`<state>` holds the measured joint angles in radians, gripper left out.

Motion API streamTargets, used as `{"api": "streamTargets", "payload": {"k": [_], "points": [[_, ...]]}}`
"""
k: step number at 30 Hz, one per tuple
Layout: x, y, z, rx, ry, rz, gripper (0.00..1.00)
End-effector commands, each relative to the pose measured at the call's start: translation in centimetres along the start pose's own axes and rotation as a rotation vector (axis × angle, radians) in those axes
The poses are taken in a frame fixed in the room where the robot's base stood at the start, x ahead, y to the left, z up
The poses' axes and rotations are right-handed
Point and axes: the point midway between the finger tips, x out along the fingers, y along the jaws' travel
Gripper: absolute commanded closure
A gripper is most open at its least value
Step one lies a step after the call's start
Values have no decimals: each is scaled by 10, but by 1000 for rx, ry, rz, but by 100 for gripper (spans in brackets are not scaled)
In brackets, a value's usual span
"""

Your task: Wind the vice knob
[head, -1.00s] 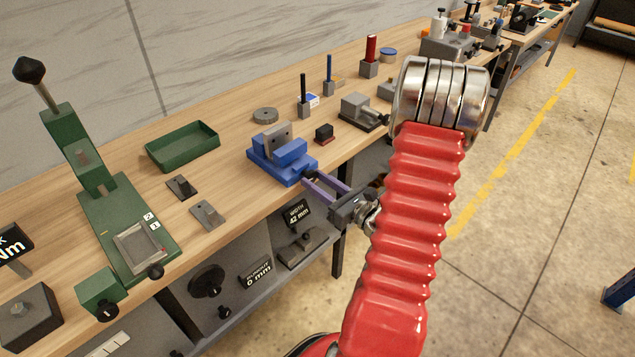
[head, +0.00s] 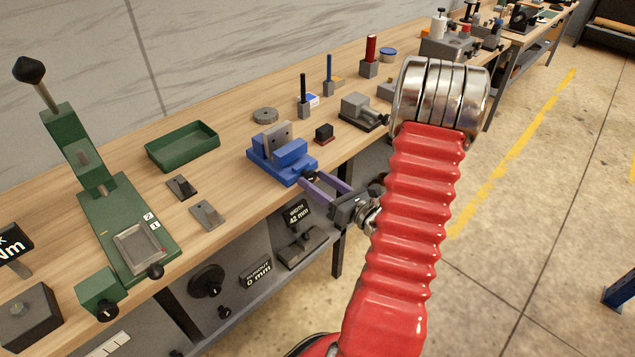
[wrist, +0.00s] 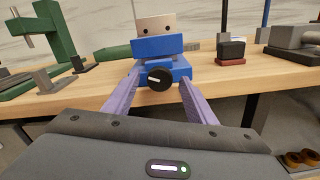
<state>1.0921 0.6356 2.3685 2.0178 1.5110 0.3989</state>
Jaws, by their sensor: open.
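The blue vice (head: 278,165) with a grey upright block in it stands at the front edge of the workbench. Its round black knob (wrist: 160,78), with a white mark, faces me in the wrist view; the knob (head: 311,176) is small in the head view. My gripper (head: 325,184) is in front of the vice, its two purple fingers pointing at it. In the wrist view my gripper (wrist: 160,86) is open, with one finger on each side of the knob and gaps between. I cannot tell whether either finger touches the vice body.
A green tray (head: 182,147) and a green press (head: 125,225) stand left of the vice. A small black block (head: 324,133) and a grey vice-like fixture (head: 362,110) stand to its right. Signs and a handwheel (head: 207,281) sit below the bench edge.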

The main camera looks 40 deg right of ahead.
Motion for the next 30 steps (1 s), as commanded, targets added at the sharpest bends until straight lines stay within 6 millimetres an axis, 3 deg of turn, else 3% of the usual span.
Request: {"api": "streamTargets", "payload": {"k": [11, 30], "points": [[-9, -1, 0, 1, 0, -2, 49], [-84, -1, 0, 1, -1, -3, 49]]}}
